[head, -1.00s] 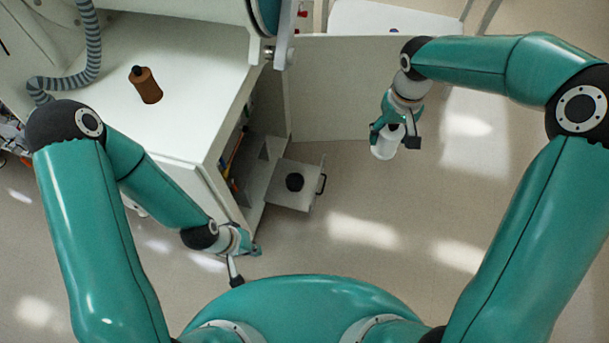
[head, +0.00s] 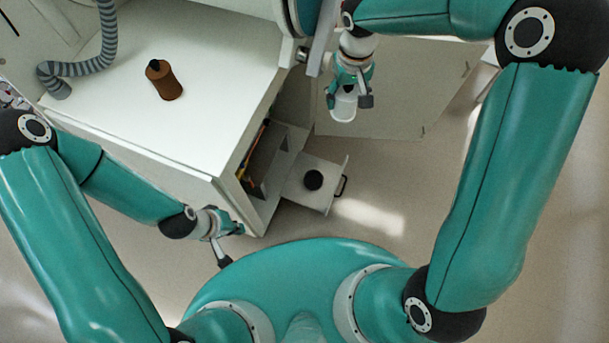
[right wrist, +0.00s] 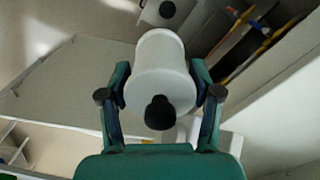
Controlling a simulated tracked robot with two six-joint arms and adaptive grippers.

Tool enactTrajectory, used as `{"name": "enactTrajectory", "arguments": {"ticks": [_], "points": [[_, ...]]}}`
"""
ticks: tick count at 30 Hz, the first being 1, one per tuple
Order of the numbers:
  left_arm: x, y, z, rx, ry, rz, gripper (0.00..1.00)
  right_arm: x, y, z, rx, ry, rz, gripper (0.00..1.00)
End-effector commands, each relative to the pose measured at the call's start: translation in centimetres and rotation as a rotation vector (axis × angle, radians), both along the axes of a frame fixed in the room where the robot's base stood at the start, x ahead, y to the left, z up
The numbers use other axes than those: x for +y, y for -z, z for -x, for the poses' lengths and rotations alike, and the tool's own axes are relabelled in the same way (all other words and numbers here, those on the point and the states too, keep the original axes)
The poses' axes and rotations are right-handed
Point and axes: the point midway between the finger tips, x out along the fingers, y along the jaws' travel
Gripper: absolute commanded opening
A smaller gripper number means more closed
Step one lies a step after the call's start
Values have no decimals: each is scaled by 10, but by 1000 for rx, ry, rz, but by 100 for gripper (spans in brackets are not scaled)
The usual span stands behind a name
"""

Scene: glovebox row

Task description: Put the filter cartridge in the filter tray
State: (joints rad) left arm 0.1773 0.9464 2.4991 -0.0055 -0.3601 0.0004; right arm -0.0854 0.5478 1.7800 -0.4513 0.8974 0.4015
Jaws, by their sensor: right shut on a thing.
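The filter cartridge, a white cylinder with a black knob (head: 343,111), is in my right gripper (head: 349,100), held in the air in front of the open cabinet door. In the right wrist view the cartridge (right wrist: 160,70) sits between the two fingers (right wrist: 160,97), its knob towards the camera. The filter tray looks to be the white pulled-out drawer (head: 328,199) low at the cabinet, with a handle on its right and a round black object (head: 313,180) in it. The cartridge is apart from it. My left gripper (head: 230,246) is open and empty beside the cabinet's front corner.
The white cabinet (head: 190,120) carries a brown bottle with a black cap (head: 164,82) and a grey ribbed hose (head: 109,35). Its open door (head: 410,85) stands behind my right gripper. Coloured items lie inside the cabinet. The floor right of the drawer is clear.

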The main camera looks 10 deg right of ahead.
Motion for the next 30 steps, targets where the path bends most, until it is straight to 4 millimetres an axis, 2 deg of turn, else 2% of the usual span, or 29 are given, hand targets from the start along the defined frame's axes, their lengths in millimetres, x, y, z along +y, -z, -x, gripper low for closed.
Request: {"name": "enactTrajectory", "arguments": {"ticks": [13,17,20,23,30], "points": [[0,1,0,0,1,0,0,10,0,-3,-1,-17,0,25],[0,10,0,0,1,0,0,11,9,-4,-1,-20,0,25],[0,28,0,0,1,0,0,11,26,-5,-1,-20,1,25],[0,55,0,0,1,0,0,11,50,-6,0,-21,1,25],[0,138,0,1,1,0,0,11,125,-12,-2,-19,2,25]]}}
